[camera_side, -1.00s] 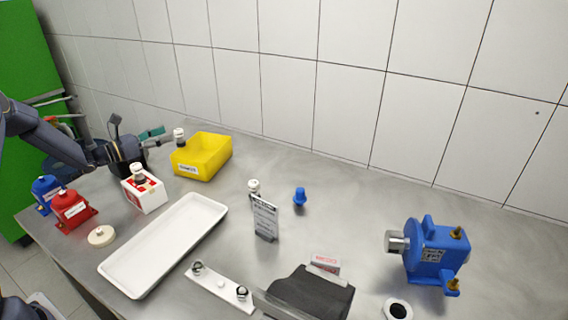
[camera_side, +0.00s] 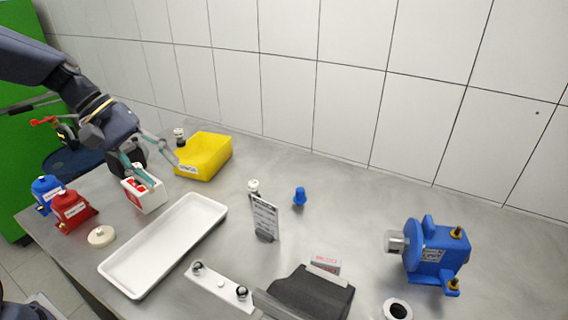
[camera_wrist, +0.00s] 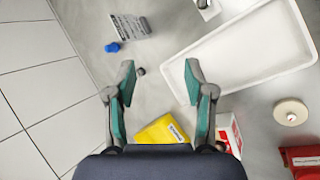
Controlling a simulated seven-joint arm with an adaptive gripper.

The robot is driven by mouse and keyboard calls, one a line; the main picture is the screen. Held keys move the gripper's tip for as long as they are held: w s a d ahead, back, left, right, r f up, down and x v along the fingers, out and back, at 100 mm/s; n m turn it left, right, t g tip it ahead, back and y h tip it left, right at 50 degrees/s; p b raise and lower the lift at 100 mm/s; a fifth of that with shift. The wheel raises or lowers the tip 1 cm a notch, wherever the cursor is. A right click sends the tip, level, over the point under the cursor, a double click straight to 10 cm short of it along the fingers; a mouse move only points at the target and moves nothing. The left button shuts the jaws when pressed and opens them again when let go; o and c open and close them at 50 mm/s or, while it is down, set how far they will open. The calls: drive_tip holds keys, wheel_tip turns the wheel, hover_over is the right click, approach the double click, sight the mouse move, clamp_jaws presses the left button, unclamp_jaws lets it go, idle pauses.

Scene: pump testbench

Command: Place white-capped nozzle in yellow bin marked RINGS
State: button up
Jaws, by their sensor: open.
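My gripper (camera_side: 148,156) is open, with its fingers over the table near the white-and-red box and the yellow bin's near-left side. The wrist view shows its two green-padded fingers (camera_wrist: 158,85) spread and empty. The yellow bin (camera_side: 212,160) bears a label too small to read surely; part of it shows in the wrist view (camera_wrist: 160,131). A white-capped nozzle (camera_side: 179,134) shows at the bin's left edge; I cannot tell whether it is inside or behind. Another pale-capped nozzle (camera_side: 253,186) stands by the grey sign. A small round piece (camera_wrist: 139,71) shows beyond the fingers.
The white-and-red box (camera_side: 147,195) stands below my gripper. A white tray (camera_side: 165,245), red pot (camera_side: 73,212), blue pot (camera_side: 45,189) and cream disc (camera_side: 101,236) are nearby. The sign (camera_side: 265,217), blue cone (camera_side: 300,196) and blue pump (camera_side: 435,255) stand rightward.

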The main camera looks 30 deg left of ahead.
drive_tip(key=s+a+r+m+t+y, duration=0.1)
drive_tip(key=s+r+m+t+y, duration=0.1)
drive_tip(key=s+m+y, duration=0.4)
drive_tip(key=s+r+m, duration=0.1)
drive_tip(key=s+m, duration=0.3)
drive_tip(key=s, duration=0.2)
drive_tip(key=shift+a+t, duration=0.2)
drive_tip(key=shift+t, duration=0.1)
drive_tip(key=shift+o, duration=0.7)
